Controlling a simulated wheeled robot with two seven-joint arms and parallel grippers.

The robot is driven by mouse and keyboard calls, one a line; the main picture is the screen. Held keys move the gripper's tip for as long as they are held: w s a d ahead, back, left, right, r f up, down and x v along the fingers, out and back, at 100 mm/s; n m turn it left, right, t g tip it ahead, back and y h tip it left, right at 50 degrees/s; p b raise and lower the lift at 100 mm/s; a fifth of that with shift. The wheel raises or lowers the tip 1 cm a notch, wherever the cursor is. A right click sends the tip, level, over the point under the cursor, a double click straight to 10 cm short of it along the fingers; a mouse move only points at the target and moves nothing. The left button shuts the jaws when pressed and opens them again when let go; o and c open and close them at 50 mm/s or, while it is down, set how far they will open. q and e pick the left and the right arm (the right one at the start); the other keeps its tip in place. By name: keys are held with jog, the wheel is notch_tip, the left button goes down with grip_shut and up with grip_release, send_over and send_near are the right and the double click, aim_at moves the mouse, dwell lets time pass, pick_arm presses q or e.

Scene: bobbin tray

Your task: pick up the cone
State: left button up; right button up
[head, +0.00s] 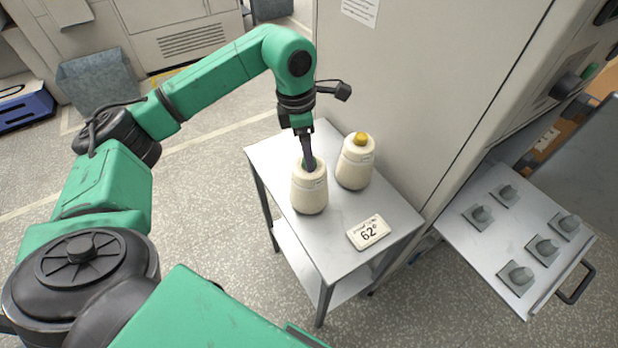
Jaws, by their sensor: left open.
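Two cream yarn cones stand upright on a small grey metal table (388,205). The right cone (355,165) has a yellow top and stands just behind and to the right. My left gripper (308,163) points down at the top of the left cone, its fingers overlapping the tip in the picture. It is open; whether the fingers touch the cone I cannot tell. My right gripper is out of the picture.
A small sign reading 62 (368,232) lies at the table's front right. A tall beige cabinet (400,80) rises close behind the table. To the right, a pulled-out tray (480,245) carries several grey pegs. Left of the table is open floor.

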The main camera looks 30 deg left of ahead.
pick_arm(q)
jog(key=shift+f, duration=0.7)
jog(key=shift+w, duration=0.1)
grip_shut()
jog(key=shift+d+r, duration=0.1)
dwell(0.6)
